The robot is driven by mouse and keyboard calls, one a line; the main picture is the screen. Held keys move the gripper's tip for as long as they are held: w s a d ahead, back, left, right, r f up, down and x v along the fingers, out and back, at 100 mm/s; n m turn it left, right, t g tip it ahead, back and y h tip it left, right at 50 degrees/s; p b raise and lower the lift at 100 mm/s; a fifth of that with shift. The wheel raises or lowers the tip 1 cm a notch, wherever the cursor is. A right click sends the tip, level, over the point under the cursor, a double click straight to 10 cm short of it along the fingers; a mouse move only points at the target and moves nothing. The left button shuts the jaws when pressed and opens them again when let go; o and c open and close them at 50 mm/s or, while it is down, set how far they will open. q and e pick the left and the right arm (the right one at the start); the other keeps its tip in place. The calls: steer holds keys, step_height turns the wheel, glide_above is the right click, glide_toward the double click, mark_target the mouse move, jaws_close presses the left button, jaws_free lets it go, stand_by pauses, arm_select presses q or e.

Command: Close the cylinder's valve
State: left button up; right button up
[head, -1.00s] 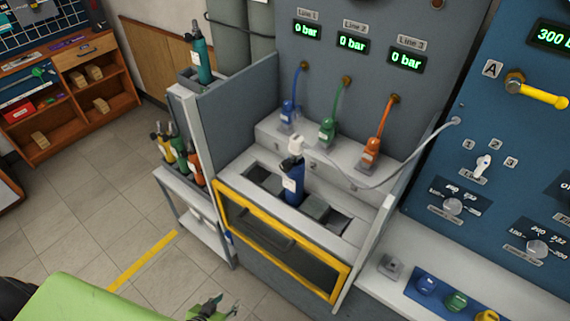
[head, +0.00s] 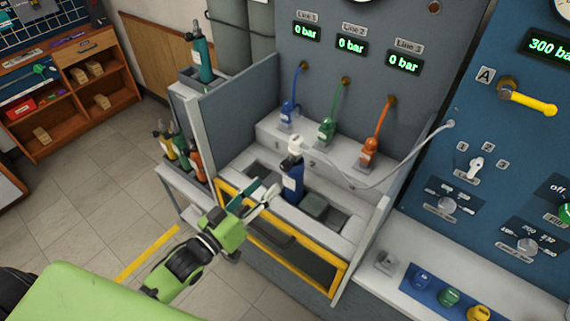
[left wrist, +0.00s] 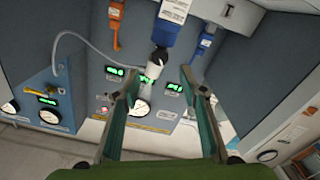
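A dark blue cylinder (head: 293,186) with a white label stands upright in the bench bay. A white fitting (head: 295,147) sits on its top, with a pale hose running right to the blue panel. In the left wrist view, which is upside down, the cylinder (left wrist: 164,34) and white fitting (left wrist: 154,66) appear ahead of the fingers. My left gripper (head: 264,192) is open and empty, just left of the cylinder and apart from it. Its two fingers are widely spread in the wrist view (left wrist: 161,88). The valve's exact setting is too small to tell. My right gripper is not in view.
A yellow-framed door (head: 290,262) fronts the bay. Grey side walls (head: 237,115) flank it. More cylinders stand in a rack at left.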

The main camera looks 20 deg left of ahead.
mark_target(283, 168)
arm_select(q)
steer(key=p+x, duration=0.1)
steer(key=x, duration=0.8)
steer(key=shift+s+p, duration=0.1)
steer(key=shift+p, duration=0.25)
steer(key=shift+w+d+f, duration=0.1)
steer(key=shift+w+d, duration=0.1)
steer(key=shift+w, duration=0.3)
jaws_close()
